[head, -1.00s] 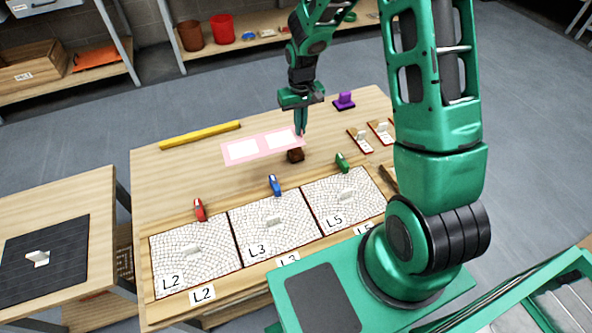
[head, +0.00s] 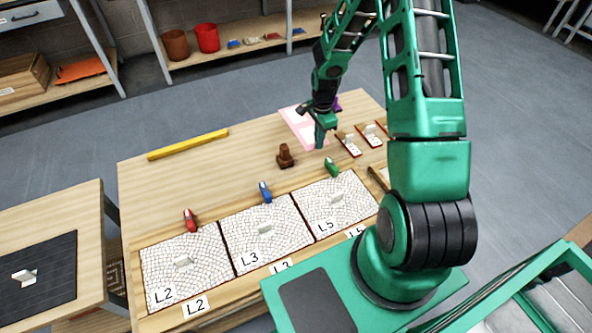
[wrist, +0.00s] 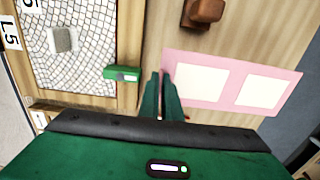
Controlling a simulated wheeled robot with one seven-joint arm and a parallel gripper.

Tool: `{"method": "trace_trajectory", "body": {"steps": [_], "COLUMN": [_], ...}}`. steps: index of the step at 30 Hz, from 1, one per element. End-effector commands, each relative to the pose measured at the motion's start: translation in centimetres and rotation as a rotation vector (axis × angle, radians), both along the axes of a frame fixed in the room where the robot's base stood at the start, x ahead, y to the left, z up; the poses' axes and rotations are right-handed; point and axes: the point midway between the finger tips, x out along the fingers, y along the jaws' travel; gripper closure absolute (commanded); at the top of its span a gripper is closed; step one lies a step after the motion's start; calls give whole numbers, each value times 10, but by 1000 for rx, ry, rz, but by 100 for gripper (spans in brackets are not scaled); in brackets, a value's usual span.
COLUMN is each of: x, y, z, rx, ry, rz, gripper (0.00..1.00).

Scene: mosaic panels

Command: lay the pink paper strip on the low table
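The pink paper strip (head: 301,124) has two white panels. It hangs out flat from my gripper (head: 319,143) toward the back left, over the back right of the wooden work table (head: 220,170). In the wrist view the fingers (wrist: 161,80) are close together at one short end of the strip (wrist: 231,88). The gripper is shut on that end. The gap between strip and table top is hard to judge. A separate wooden table (head: 45,200) with a dark mat stands at the left; it looks like the low table.
White mosaic panels (head: 262,232) line the work table's front, with red (head: 190,220), blue (head: 265,192) and green (head: 331,167) tools behind them. A brown stamp-like block (head: 285,156), yellow bar (head: 188,144) and small cards (head: 349,145) lie around. A purple object (head: 337,104) is partly hidden.

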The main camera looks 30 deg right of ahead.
Motion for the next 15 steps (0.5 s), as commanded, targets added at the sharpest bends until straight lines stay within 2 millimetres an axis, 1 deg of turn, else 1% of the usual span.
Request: {"method": "trace_trajectory", "body": {"steps": [1,6,9,13,15], "x": [-1,-1,-1,0,-1], "y": [0,0,0,0,0], "z": [-10,-38,-48,-54,-61], "rx": [2,2,1,1,1], "ry": [4,3,2,1,3], "rz": [-3,-2,-2,-1,-1], "gripper": [100,100,100,100,100]}}
